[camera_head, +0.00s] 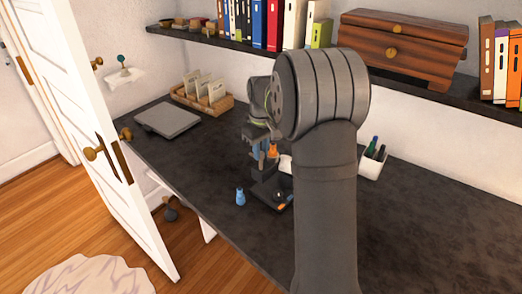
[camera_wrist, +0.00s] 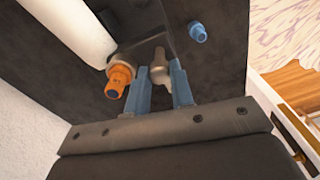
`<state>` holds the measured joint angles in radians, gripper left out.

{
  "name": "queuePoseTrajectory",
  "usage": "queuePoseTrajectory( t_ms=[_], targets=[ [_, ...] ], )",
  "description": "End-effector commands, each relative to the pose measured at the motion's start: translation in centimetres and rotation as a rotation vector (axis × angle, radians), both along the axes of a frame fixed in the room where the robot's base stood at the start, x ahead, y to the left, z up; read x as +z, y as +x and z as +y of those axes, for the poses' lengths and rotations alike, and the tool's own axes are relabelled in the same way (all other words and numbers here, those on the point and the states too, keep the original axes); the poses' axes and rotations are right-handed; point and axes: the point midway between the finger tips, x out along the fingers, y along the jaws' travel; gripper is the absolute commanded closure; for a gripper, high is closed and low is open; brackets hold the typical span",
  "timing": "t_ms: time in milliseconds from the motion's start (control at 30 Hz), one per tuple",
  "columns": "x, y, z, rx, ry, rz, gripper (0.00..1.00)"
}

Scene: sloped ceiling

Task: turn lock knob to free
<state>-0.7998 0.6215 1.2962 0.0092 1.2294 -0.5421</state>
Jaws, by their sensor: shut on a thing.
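A small dark device (camera_head: 268,190) stands on the dark desk, partly hidden by my arm. An orange knob (camera_wrist: 120,76) with a dark centre sits just left of the left finger, outside the grip. I cannot tell which way the gripped knob is turned.
A white cylinder (camera_wrist: 72,28) lies close to the orange knob. A small blue object (camera_head: 240,197) stands left of the device. A white pen cup (camera_head: 371,164) is at right, a grey laptop-like slab (camera_head: 168,119) at left. The front desk is clear.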

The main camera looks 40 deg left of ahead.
Motion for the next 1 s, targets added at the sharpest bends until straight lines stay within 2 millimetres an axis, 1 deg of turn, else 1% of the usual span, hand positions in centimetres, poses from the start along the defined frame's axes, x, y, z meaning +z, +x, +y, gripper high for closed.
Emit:
queuePoseTrajectory(
  t_ms=[100,133,167,200,233,533,667,767,1000],
  targets=[
    [0.1,0.0,0.0,0.000,0.002,-0.001,1.00],
    [0.1,0.0,0.0,0.000,0.002,-0.001,0.75],
    [0.1,0.0,0.0,0.000,0.002,-0.001,0.69],
    [0.1,0.0,0.0,-0.001,0.002,-0.001,0.61],
    [0.1,0.0,0.0,-0.001,0.002,-0.001,0.57],
    [0.2,0.0,0.0,-0.001,0.001,-0.001,0.57],
    [1.3,0.1,0.0,-0.001,0.002,-0.003,0.57],
    [3.1,0.1,0.1,-0.001,0.004,-0.004,0.57],
    [9.0,0.2,0.0,-0.001,0.004,-0.004,0.57]
  ],
)
